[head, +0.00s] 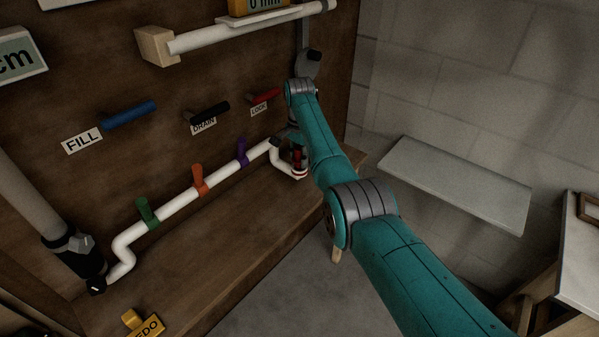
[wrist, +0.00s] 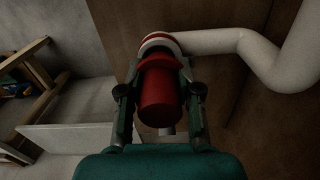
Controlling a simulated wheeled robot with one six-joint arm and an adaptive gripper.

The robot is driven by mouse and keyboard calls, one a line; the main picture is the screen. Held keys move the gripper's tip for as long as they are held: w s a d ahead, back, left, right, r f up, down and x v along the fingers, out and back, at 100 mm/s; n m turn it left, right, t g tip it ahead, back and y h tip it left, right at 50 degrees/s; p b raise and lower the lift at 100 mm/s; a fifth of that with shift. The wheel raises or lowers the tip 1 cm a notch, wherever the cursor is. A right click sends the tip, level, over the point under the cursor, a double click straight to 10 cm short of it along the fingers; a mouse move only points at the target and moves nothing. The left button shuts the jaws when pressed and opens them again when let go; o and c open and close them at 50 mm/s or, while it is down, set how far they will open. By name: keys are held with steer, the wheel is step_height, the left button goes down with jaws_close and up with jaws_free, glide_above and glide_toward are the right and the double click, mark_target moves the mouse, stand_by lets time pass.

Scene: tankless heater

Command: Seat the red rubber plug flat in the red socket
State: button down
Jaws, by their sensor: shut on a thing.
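The red rubber plug (wrist: 160,97) is between the two fingers of my gripper (wrist: 160,88) in the wrist view, and the fingers are shut on it. Just beyond it is the white pipe end with the red socket's rim (wrist: 158,37). The plug overlaps this opening in the picture, and I cannot tell whether it is inside or how flat it sits. In the head view the plug (head: 297,156) is a small red shape above the upturned pipe end with the socket (head: 300,173), partly hidden by my gripper (head: 296,147).
The white pipe (head: 180,203) runs along the wooden panel with green, orange and purple valve handles. Blue, black and red levers (head: 264,97) stick out above it. A wooden ledge (head: 240,220) lies below. A pale shelf (head: 455,185) is on the right wall.

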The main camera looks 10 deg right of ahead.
steer(key=shift+f, duration=0.55)
stand_by(1.4)
steer(key=shift+r, duration=0.55)
steer(key=shift+f, duration=0.6)
stand_by(1.8)
steer(key=shift+r, duration=0.55)
steer(key=shift+f, duration=0.7)
stand_by(1.7)
